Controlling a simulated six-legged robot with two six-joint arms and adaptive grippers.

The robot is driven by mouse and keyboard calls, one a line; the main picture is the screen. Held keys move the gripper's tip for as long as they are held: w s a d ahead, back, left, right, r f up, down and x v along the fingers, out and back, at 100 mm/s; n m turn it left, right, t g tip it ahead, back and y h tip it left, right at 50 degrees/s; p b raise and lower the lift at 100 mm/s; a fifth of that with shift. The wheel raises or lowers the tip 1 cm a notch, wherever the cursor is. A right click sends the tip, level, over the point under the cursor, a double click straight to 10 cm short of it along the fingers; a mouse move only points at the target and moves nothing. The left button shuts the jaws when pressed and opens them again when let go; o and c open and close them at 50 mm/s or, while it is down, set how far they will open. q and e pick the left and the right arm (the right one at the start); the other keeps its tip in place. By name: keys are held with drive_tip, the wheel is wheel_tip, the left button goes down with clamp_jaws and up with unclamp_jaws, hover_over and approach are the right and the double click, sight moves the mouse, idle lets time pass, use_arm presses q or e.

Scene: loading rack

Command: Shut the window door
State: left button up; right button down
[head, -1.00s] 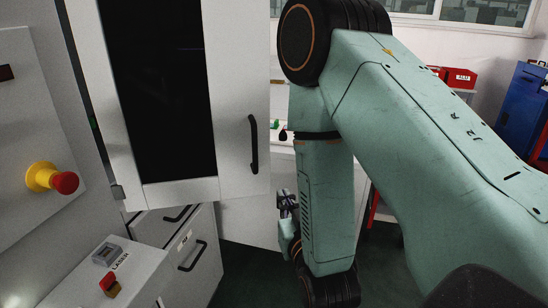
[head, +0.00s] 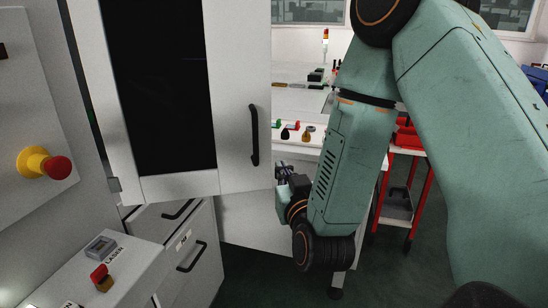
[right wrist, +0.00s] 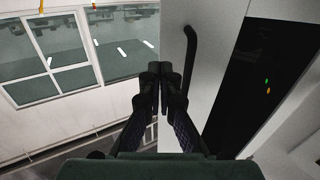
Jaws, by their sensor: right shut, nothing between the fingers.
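The window door (head: 240,100) is a white panel with a dark window and a black upright handle (head: 253,135). It stands open, swung out from the machine on the left, with a gap along its left side. My right gripper (head: 282,170) is just right of the door's lower right edge, below the handle. In the right wrist view my right gripper (right wrist: 160,70) is shut and empty, with its fingertips beside the door's edge and left of the handle (right wrist: 189,55). I cannot tell whether it touches the door. My left gripper is not in view.
A control panel with a red and yellow stop button (head: 45,164) is at the left. Drawers (head: 188,250) stand below the door. A white bench (head: 300,103) with small items is behind, and a red-framed cart (head: 403,190) stands at the right.

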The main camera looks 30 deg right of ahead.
drive_tip(key=x, duration=0.9)
